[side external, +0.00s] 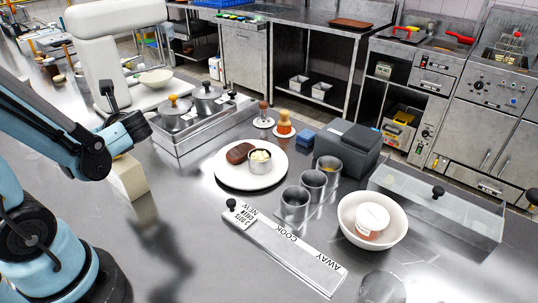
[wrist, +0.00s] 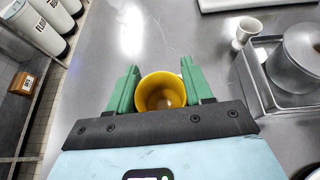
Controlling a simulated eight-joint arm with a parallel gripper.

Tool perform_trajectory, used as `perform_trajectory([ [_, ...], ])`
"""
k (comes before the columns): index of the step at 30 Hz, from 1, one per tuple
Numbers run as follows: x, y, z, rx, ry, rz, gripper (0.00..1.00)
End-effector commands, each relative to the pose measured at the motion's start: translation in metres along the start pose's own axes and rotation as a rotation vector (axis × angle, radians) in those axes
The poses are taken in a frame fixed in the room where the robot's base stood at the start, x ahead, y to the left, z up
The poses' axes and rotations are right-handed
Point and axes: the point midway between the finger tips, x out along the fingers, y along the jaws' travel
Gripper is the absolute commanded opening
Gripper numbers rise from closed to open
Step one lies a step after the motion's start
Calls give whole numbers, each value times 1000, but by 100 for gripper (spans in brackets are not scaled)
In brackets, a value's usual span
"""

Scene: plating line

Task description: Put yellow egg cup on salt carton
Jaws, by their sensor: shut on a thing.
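The yellow egg cup (wrist: 162,92) is between the two green fingers of my gripper (wrist: 159,70) in the wrist view, its open mouth facing the camera. My gripper is shut on it. In the side view my gripper (side external: 125,138) is at the left, just above a pale cream carton (side external: 129,180) standing on the steel counter. No label can be read on this carton; it looks like the salt carton. The cup is mostly hidden behind my arm there, so I cannot tell whether it touches the carton. The carton is not visible in the wrist view.
A steel tray with lidded pots (side external: 180,118) stands right of my gripper. Beyond are a white plate (side external: 222,178) with food, steel cups (side external: 296,205) and a white bowl (side external: 348,228). A white egg cup (wrist: 246,32) stands near the tray. The counter front is mostly clear.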

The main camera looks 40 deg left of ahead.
Motion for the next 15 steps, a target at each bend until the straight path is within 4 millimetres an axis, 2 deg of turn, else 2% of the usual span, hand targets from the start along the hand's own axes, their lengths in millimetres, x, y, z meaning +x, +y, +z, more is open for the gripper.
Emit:
perform_trajectory([
  [6, 4, 0, -8, 0, 0, 0, 20],
  [15, 4, 0, -9, 0, 0, 0, 20],
])
